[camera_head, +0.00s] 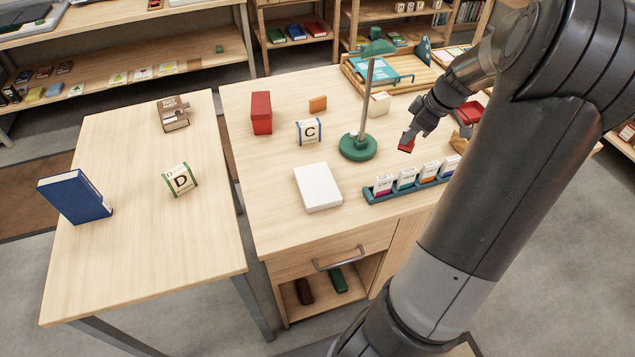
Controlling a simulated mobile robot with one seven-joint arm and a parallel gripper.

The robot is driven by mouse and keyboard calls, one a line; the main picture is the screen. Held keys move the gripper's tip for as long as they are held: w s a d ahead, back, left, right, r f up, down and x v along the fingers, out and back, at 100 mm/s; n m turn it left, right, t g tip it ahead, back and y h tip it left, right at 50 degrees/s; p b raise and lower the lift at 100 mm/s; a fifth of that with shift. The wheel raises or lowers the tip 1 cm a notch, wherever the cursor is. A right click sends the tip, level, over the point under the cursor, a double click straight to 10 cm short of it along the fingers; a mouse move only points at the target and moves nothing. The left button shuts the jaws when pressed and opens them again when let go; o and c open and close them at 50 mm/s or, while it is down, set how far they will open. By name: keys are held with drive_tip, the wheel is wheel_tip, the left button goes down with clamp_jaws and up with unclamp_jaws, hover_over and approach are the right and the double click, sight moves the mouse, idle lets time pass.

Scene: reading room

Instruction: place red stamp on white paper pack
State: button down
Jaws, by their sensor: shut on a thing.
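The white paper pack (318,187) lies flat on the desk near its front edge, left of the rack. My gripper (411,137) is above the right half of the desk, behind the rack and right of the green lamp base. It is shut on a small red thing, apparently the red stamp (406,143), which hangs at its tip. The stamp is apart from the paper pack, to the right of it and farther back. The fingers partly hide the stamp, and its underside is not clear.
A green lamp (357,147) with a tall post stands between my gripper and the pack's far side. A teal rack (373,196) of labelled stamps is right of the pack. A C block (309,132), red box (261,113) and orange block (318,104) stand behind. Desk left of the pack is clear.

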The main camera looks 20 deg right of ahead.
drive_tip(key=s+a+r+n+g+y, duration=0.1)
drive_tip(key=s+a+n+g, duration=0.2)
drive_tip(key=a+n, duration=0.85)
drive_tip(key=m, duration=0.2)
hover_over(317, 183)
wheel_tip(317, 183, down, 7)
drive_tip(key=shift+r, duration=0.1)
drive_tip(key=shift+f, duration=1.9)
drive_tip(key=c, duration=1.3)
unclamp_jaws()
drive_tip(key=shift+f, duration=0.15)
